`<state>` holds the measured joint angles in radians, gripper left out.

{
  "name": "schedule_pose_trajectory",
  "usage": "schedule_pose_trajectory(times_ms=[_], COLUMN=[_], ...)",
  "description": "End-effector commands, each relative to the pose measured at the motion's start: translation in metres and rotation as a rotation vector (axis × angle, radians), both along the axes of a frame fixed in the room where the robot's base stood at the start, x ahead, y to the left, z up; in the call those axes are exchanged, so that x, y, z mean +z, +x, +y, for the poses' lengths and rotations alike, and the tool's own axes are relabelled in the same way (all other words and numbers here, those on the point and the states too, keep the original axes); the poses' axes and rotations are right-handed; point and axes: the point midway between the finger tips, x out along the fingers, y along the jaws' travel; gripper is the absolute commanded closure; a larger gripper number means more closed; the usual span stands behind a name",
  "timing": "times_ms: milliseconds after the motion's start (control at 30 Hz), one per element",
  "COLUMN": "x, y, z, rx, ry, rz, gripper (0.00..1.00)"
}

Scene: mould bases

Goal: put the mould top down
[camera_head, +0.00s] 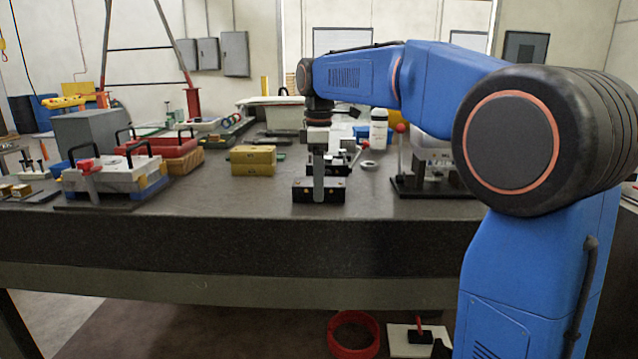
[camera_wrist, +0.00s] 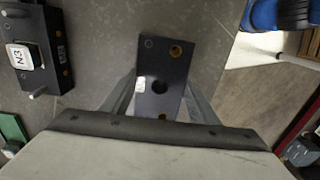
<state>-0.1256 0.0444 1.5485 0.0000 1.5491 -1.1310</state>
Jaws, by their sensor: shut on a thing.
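My gripper (camera_head: 318,188) is shut on the mould top (camera_head: 334,190), a black block. In the wrist view the mould top (camera_wrist: 163,62) lies between the two fingers, with a dark round hole in its middle and brass-coloured holes at its corners. The near part is hidden by the gripper body. I cannot tell whether its underside touches the bench. A black mould base (camera_wrist: 58,45) with upright metal pins and a white label reading N3 stands to the left in the wrist view, apart from the mould top. In the head view a dark block with light parts (camera_head: 341,160) shows behind my gripper.
The grey bench (camera_head: 240,215) has free room left of the mould top; its edge is close in the wrist view. A white ring (camera_head: 369,164) and a white bottle (camera_head: 378,128) are behind.

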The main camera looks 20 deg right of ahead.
Motion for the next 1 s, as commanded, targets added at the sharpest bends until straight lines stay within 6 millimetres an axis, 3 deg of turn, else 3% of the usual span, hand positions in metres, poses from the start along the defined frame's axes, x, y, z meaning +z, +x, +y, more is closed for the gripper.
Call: schedule_pose_trajectory(times_ms=[300,333,400,767,1000], x=[-0.001,-0.002,-0.002,0.001,0.031], y=[0.000,0.000,0.000,0.000,0.001], z=[0.000,0.000,0.000,0.000,0.000], rx=[0.000,0.000,0.000,0.000,0.000], ry=[0.001,0.000,0.000,0.000,0.001], rz=[-0.001,0.000,0.000,-0.001,-0.003], gripper=[0.95,0.43,0.27,0.27,0.27])
